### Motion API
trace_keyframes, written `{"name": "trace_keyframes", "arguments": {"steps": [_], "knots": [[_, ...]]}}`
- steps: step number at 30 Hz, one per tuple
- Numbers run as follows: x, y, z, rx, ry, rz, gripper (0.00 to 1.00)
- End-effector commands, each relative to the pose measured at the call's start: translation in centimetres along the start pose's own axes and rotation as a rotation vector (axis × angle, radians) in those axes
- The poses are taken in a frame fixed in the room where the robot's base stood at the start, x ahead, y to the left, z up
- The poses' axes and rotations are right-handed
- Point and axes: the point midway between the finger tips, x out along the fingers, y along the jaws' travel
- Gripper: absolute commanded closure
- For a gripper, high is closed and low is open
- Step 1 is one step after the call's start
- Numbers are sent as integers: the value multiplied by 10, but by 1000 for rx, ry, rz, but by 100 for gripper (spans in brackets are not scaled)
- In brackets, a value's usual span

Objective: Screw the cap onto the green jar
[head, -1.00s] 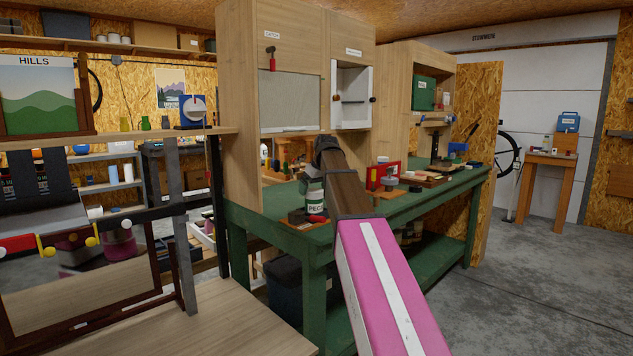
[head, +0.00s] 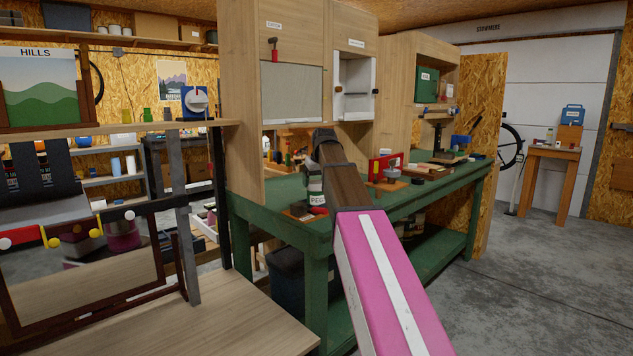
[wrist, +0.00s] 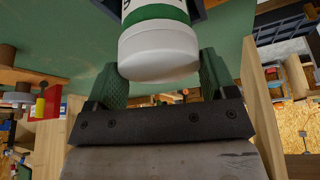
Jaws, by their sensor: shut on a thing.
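The green jar (head: 316,187), with a white label reading PEGS, stands on the green bench beyond my arm in the head view. In the wrist view its green band and label (wrist: 155,14) show at the top. The white cap (wrist: 158,52) sits at the jar's mouth end, in line with it. My gripper (wrist: 162,80) has a green finger on each side of the cap and is shut on it. I cannot tell how far the cap is threaded on. In the head view my arm hides the gripper's fingers.
The green bench (head: 350,225) runs to the right. A red piece (head: 380,167) and several boards lie beyond the jar. Tall wooden cabinets (head: 240,100) rise behind the bench. A shelf frame (head: 190,240) stands at the left. The floor (head: 530,290) at right is clear.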

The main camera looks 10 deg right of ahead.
Motion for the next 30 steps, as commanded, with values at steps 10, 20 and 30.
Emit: {"name": "trace_keyframes", "arguments": {"steps": [10,20,30], "knots": [[0,-1,0,29,0,11,48],[0,-1,0,209,0,86,48],[0,-1,0,299,0,122,48]]}}
